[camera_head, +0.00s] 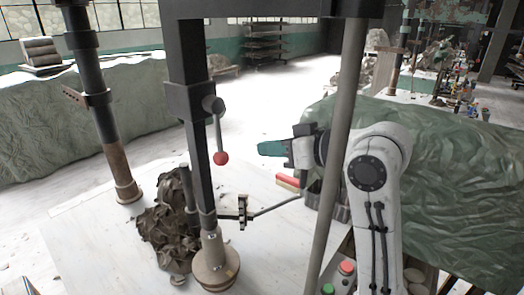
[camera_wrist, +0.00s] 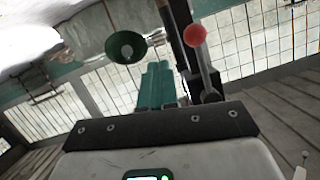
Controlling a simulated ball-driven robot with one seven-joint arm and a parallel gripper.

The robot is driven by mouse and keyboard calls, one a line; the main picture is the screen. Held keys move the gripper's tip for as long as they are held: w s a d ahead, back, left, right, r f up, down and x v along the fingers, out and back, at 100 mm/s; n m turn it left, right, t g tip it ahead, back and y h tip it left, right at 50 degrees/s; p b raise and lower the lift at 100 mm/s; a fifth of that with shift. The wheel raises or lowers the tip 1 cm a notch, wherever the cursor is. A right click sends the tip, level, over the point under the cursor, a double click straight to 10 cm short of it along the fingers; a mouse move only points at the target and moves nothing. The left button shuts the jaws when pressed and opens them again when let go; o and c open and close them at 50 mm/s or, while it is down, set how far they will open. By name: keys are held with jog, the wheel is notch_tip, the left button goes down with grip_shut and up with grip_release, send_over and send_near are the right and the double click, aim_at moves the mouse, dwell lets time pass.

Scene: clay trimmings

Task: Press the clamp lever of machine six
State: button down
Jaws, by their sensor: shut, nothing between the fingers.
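The clamp lever (camera_head: 218,135) is a thin grey rod hanging from a dark collar on a black upright post (camera_head: 196,135), with a red ball knob (camera_head: 221,158) at its lower end. No machine number is readable. My gripper (camera_head: 260,148) has teal fingers, closed together and empty. It points left toward the lever, to the right of the knob and visibly apart from it in the head view. In the wrist view the closed fingers (camera_wrist: 157,68) point up the picture, and the red knob (camera_wrist: 195,35) shows up and to their right.
Below the post stand a round wooden base (camera_head: 213,268) and a brown heap of clay trimmings (camera_head: 166,222) on a pale tabletop. A grey pole (camera_head: 338,150) stands in front, near my arm. Red and green buttons (camera_head: 346,268) sit low. A green shade (camera_wrist: 125,47) shows in the wrist view.

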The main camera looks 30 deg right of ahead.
jog(key=s+d+r+b, duration=0.1)
jog(key=s+d, duration=0.4)
jog(key=s, duration=0.1)
jog(key=shift+a, duration=0.1)
dwell(0.5)
